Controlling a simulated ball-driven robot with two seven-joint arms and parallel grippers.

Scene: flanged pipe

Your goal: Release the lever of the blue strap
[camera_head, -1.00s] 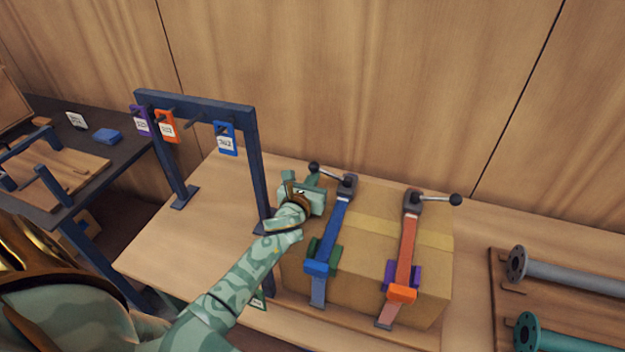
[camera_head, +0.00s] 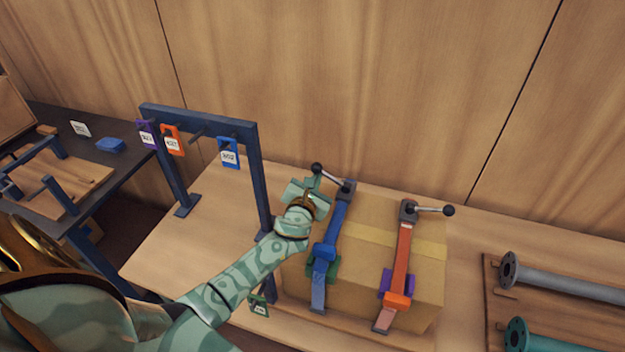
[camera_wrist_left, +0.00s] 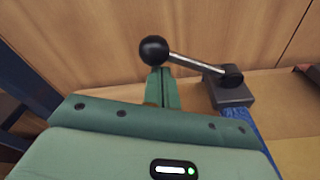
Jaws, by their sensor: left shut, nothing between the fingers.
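The blue strap (camera_head: 332,229) runs over a cardboard box (camera_head: 367,262). Its lever (camera_head: 331,177) points left from a grey bracket at the box's back edge and ends in a black ball knob (camera_head: 317,168). My left gripper (camera_head: 318,184) is shut and empty, close to the knob on its near side. In the left wrist view, the gripper fingers (camera_wrist_left: 163,88) stand just below the black knob (camera_wrist_left: 153,50); I cannot tell whether they touch. The blue block (camera_head: 324,252) on the strap sits above a green piece (camera_head: 325,271). My right gripper is out of view.
An orange strap (camera_head: 404,250) with its own lever (camera_head: 430,210) crosses the box to the right. A dark blue rack (camera_head: 254,180) with hanging tags stands left of my arm. Flanged pipes (camera_head: 570,280) lie at the right. A wooden wall stands close behind.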

